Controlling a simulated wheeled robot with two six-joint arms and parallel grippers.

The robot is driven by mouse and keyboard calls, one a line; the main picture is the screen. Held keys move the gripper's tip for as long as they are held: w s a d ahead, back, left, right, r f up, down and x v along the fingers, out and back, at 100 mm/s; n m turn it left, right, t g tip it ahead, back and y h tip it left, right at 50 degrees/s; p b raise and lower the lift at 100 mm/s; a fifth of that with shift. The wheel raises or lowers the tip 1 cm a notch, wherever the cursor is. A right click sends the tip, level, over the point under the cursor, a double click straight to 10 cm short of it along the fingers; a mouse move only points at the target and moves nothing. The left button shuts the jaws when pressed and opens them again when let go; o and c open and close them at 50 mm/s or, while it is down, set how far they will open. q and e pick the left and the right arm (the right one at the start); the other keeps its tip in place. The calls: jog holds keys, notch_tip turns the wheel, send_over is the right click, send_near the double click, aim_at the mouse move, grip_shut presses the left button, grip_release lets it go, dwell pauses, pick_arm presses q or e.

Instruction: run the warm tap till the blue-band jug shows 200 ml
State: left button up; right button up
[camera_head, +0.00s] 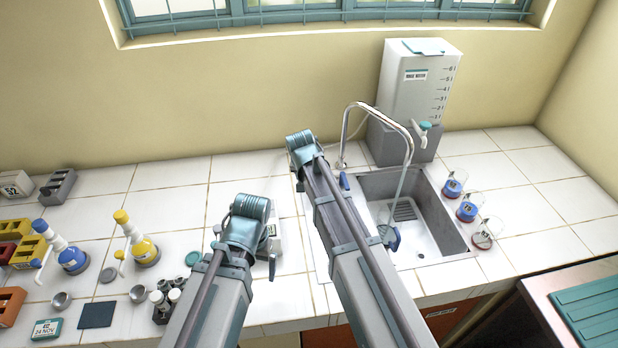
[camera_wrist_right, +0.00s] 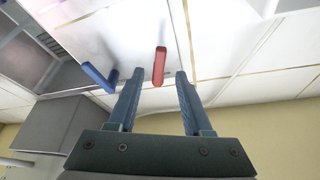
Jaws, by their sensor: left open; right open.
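In the right wrist view the tap's red lever (camera_wrist_right: 160,66) lies between the fingertips of my open right gripper (camera_wrist_right: 160,76), with gaps visible at both sides. The blue lever (camera_wrist_right: 98,77) is left of it. In the head view the right gripper (camera_head: 301,160) is over the counter left of the sink; the red lever is hidden there, the blue lever (camera_head: 344,182) shows. The tall curved tap (camera_head: 378,106) reaches over the sink (camera_head: 432,222). A blue-marked item (camera_head: 391,239) in the sink is partly hidden by my arm; its level is unreadable. My left gripper (camera_head: 243,236) is open.
Blue-marked beakers (camera_head: 453,187) and a dark red-marked one (camera_head: 483,240) stand right of the sink. A white water tank (camera_head: 415,85) stands behind it. Blue (camera_head: 72,260) and yellow (camera_head: 146,251) dispensers and small pots crowd the left counter. A pale box lies beneath my left gripper.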

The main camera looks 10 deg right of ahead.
jog(key=p+v, duration=0.8)
jog(key=v, duration=0.2)
dwell(6.2)
jog(key=w+d+g+y+p, duration=0.1)
jog(key=w+d+g+p, duration=0.1)
jog(key=w+g, duration=0.2)
jog(key=shift+w+r+y+p, duration=0.35)
jog(key=shift+w+r, duration=0.15)
jog(key=shift+w, duration=0.5)
jog(key=shift+d+f, duration=0.1)
jog(key=shift+d, duration=0.05)
